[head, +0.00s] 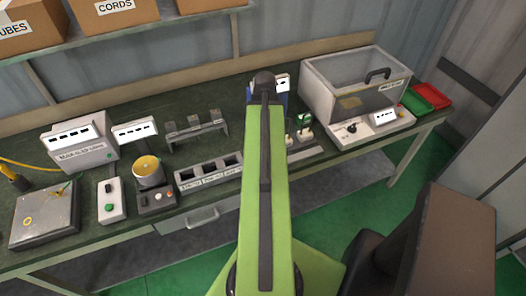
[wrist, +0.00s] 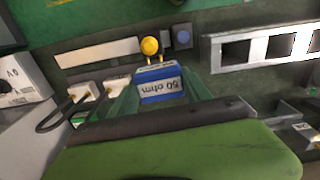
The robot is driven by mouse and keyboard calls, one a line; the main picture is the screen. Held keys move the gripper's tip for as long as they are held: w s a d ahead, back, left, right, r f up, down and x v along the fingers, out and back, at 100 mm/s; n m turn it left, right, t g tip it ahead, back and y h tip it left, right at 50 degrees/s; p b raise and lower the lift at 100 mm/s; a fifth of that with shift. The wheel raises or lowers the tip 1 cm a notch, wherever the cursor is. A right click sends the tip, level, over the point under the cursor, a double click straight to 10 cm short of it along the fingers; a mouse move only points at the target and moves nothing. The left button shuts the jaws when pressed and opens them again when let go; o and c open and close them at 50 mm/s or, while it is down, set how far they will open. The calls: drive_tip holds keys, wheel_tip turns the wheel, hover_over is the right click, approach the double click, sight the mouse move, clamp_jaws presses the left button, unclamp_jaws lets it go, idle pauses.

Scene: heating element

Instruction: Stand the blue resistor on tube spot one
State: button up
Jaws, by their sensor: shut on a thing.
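The blue resistor (wrist: 163,82) shows in the wrist view, with a white label reading "50 ohm" upside down and two gold pins pointing to the top of the picture. My gripper (wrist: 164,93) is shut on it, with a green jaw on each side. The resistor seems held above the bench; its height is unclear. In the head view my arm hides the gripper and resistor. I cannot make out which mark is tube spot one.
A tray with square slots (wrist: 265,48) is at right. A yellow knob (wrist: 150,46) lies just beyond the resistor pins. In the head view, a clear-walled box (head: 345,88) stands right of my arm, and a yellow-topped device (head: 147,170) and a slotted rack (head: 197,130) stand left.

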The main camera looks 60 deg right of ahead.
drive_tip(key=s+d+r, duration=0.1)
drive_tip(key=s+d, duration=0.3)
drive_tip(key=s, duration=0.5)
drive_tip(key=shift+m, duration=0.3)
drive_tip(key=w+f+b, duration=0.2)
drive_tip(key=w, duration=0.2)
drive_tip(key=w+f+b, duration=0.2)
drive_tip(key=w, duration=0.2)
drive_tip(key=w+f+b, duration=0.2)
drive_tip(key=w+f, duration=0.1)
drive_tip(key=shift+w+a, duration=0.35)
drive_tip(key=shift+w, duration=0.05)
wheel_tip(320, 180, down, 4)
drive_tip(key=b, duration=0.4)
drive_tip(key=shift+f+b, duration=0.25)
drive_tip(key=shift+b, duration=0.15)
drive_tip(key=o, duration=1.5)
drive_tip(key=shift+r, duration=0.1)
drive_tip(key=shift+c, duration=0.2)
wheel_tip(320, 180, up, 12)
drive_tip(key=p, duration=1.2)
drive_tip(key=shift+r+p, duration=0.2)
drive_tip(key=shift+p, duration=0.1)
